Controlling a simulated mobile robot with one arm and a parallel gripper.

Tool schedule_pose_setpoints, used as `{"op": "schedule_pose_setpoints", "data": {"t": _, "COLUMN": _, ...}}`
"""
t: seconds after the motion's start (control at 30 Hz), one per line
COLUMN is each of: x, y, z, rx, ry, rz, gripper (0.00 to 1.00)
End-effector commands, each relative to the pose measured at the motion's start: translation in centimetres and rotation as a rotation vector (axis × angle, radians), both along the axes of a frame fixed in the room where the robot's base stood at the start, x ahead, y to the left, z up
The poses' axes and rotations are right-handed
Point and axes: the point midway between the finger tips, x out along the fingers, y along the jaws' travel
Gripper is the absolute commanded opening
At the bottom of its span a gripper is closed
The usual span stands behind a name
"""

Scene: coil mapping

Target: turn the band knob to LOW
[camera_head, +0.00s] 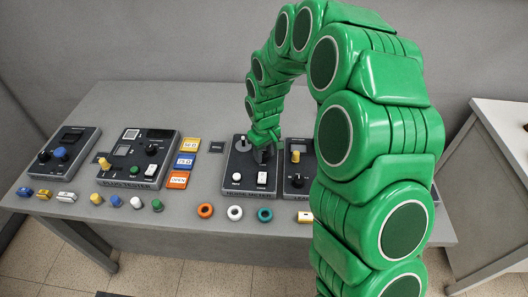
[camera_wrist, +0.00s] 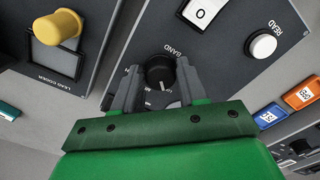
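The band knob (camera_wrist: 160,72) is a round black knob with a white pointer mark, beside the word BAND on a dark grey tester (camera_wrist: 225,60). Its pointer is toward the bottom of the wrist view; the position marks around it are too small or covered to read. My gripper (camera_wrist: 158,80) is over the knob, one grey finger on each side. Gaps seem to show between fingers and knob, so it looks open around it. In the head view my gripper (camera_head: 262,155) is over the tester (camera_head: 238,160) and hides the knob.
The tester has a white READ button (camera_wrist: 263,46) and a white switch (camera_wrist: 200,12). A neighbouring device with a yellow knob (camera_wrist: 57,27) stands close by. Coloured cards (camera_head: 178,180) lie left of the tester, rings (camera_head: 235,212) in front. More devices stand at the left.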

Motion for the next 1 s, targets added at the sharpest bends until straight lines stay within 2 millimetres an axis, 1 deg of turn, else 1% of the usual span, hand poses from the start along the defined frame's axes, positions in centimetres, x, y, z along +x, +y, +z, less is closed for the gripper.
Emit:
{"op": "schedule_pose_setpoints", "data": {"t": 0.03, "x": 0.0, "y": 0.0, "z": 0.0, "rx": 0.000, "ry": 0.000, "rz": 0.000, "gripper": 0.50}}
{"op": "schedule_pose_setpoints", "data": {"t": 0.1, "x": 0.0, "y": 0.0, "z": 0.0, "rx": 0.001, "ry": -0.001, "rz": 0.000, "gripper": 0.60}}
{"op": "schedule_pose_setpoints", "data": {"t": 0.4, "x": 0.1, "y": 0.0, "z": 0.1, "rx": 0.001, "ry": -0.001, "rz": -0.001, "gripper": 0.60}}
{"op": "schedule_pose_setpoints", "data": {"t": 0.57, "x": 0.1, "y": 0.0, "z": 0.7, "rx": 0.001, "ry": -0.002, "rz": -0.001, "gripper": 0.60}}
{"op": "schedule_pose_setpoints", "data": {"t": 0.77, "x": 0.1, "y": 0.1, "z": 2.8, "rx": 0.003, "ry": -0.004, "rz": -0.001, "gripper": 0.60}}
{"op": "schedule_pose_setpoints", "data": {"t": 1.0, "x": 0.1, "y": 0.1, "z": 6.5, "rx": 0.002, "ry": -0.004, "rz": -0.001, "gripper": 0.60}}
